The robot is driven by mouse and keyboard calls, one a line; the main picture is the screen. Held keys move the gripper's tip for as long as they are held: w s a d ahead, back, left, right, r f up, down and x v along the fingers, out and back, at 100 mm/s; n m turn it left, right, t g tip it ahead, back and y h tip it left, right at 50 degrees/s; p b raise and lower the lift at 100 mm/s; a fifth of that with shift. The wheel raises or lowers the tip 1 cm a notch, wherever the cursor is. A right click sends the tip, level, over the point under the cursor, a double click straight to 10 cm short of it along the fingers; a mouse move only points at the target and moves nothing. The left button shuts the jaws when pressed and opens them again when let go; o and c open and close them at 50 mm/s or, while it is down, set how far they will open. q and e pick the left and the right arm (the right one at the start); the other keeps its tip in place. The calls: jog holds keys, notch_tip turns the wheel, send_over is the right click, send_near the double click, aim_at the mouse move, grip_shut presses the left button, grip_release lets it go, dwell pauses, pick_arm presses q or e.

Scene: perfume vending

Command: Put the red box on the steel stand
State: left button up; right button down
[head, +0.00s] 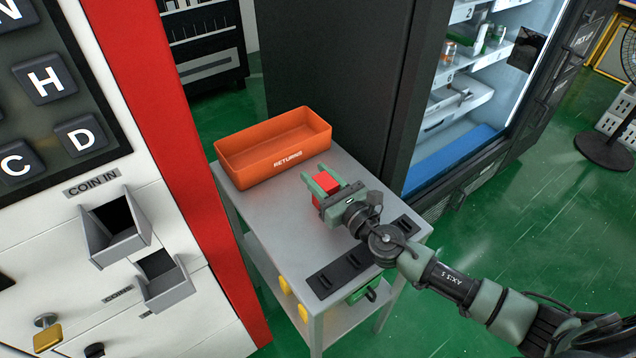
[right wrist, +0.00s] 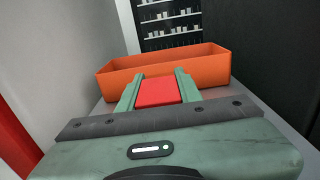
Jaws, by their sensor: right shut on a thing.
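The red box (head: 326,182) is between the green fingers of my right gripper (head: 322,184), which is shut on it. In the right wrist view the red box (right wrist: 157,92) also shows between the two fingers. The gripper is over the grey top of the steel stand (head: 268,217), in front of the orange bin. I cannot tell whether the box touches the stand top. My left gripper is not in view.
An orange bin (head: 272,150) marked RETURNS stands at the back of the stand top. A dark strip with slots (head: 350,268) lies along the front right edge. A red and white machine (head: 110,200) is close on the left; an open lit cabinet (head: 465,80) is behind right.

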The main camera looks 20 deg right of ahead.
jog(key=shift+f, duration=0.1)
jog(key=shift+f, duration=0.2)
jog(key=c, duration=1)
grip_release()
jog(key=shift+r, duration=0.1)
jog(key=shift+o, duration=0.2)
